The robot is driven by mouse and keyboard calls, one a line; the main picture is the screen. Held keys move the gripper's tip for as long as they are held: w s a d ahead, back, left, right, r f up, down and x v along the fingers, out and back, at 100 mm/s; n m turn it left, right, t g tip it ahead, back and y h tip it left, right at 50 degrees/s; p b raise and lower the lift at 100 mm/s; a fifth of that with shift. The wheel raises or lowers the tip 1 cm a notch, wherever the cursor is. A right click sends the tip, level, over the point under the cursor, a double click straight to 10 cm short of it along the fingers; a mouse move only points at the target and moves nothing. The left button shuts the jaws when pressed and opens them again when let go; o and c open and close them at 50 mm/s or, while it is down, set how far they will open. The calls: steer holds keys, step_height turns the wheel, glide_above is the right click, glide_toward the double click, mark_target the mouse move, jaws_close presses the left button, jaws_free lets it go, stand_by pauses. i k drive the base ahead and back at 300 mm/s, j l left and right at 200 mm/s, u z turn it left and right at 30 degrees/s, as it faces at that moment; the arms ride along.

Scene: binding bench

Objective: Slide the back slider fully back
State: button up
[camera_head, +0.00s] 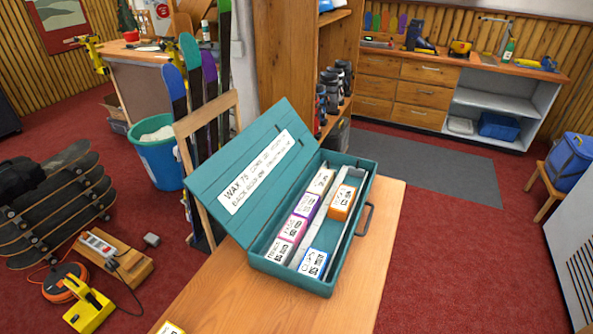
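A teal wax box (318,290) stands open on a wooden bench, its lid (210,180) leaning back to the left with a printed white label (256,172). Inside, a left row holds a grey-white block (280,251), a pink block (293,229), a purple block (307,206) and a cream block (321,182). Right of a pale divider strip sit an orange block (342,202) toward the far end and a blue-edged block (314,262) at the near end, with a gap between them. I cannot tell which part is the back slider. My gripper is not in view.
The wooden bench top (378,275) is clear right of the box, where a dark handle (366,219) sticks out. A yellow-edged item (170,328) shows at the bottom edge. Skis (195,90) and a shelf unit (283,70) stand behind; a blue bin (160,160) is to the left.

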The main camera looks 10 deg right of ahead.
mark_target(335, 172)
steer(key=z, duration=0.2)
steer(key=l+u, duration=0.1)
steer(key=u, duration=0.3)
steer(key=i+l+u, duration=0.2)
steer(key=l, duration=0.2)
steer(key=l+u, duration=0.45)
steer(key=l, duration=0.35)
steer(key=i, duration=0.05)
